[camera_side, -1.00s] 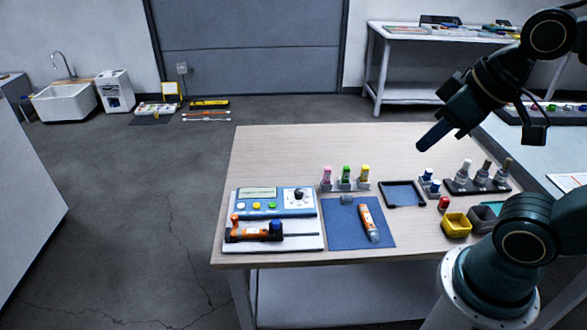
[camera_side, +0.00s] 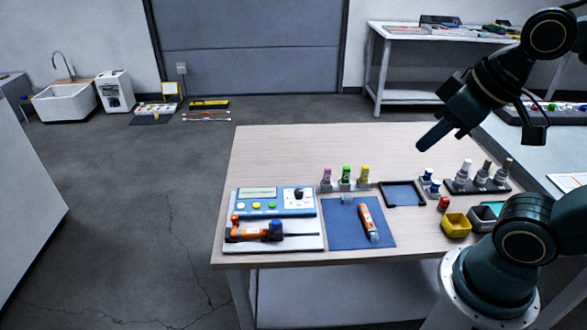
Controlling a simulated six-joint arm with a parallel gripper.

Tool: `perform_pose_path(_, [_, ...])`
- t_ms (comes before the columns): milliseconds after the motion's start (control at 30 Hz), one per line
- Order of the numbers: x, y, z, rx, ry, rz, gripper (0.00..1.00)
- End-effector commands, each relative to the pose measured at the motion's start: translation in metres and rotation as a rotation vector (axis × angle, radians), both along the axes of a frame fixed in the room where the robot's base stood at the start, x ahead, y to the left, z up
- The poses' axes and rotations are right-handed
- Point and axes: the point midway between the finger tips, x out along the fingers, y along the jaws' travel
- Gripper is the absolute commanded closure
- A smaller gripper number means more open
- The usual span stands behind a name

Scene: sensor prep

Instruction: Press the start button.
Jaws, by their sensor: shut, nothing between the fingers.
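A blue and white control unit (camera_side: 275,202) stands at the left of the table. It has a small display (camera_side: 257,193), a dark knob and several small coloured round buttons along its front. A green button (camera_side: 257,206) sits between a white one and a yellow one. No label can be read, so I cannot tell which is the start button. My gripper (camera_side: 430,143) is shut and empty. It hangs high over the right side of the table, well away from the control unit.
An orange and black clamp device (camera_side: 255,231) lies on a white plate before the unit. A blue mat (camera_side: 343,235) holds an orange sensor pen (camera_side: 368,222). Bottles, a black tray (camera_side: 402,201) and a yellow bin (camera_side: 456,225) stand right. The table's back (camera_side: 300,145) is clear.

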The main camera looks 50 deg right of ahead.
Motion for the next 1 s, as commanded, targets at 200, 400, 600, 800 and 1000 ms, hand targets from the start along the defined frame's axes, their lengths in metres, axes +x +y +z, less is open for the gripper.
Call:
perform_pose_path(200, [0.001,0.000,0.000,0.000,0.000,0.001,1.00])
perform_pose_path(400, [0.011,0.000,0.000,-0.008,-0.006,0.013,1.00])
perform_pose_path(600, [0.035,0.000,0.000,-0.027,-0.019,0.042,1.00])
perform_pose_path(800, [0.071,-0.001,-0.004,-0.056,-0.041,0.086,1.00])
perform_pose_path(1000, [0.108,-0.001,-0.012,-0.090,-0.067,0.131,1.00])
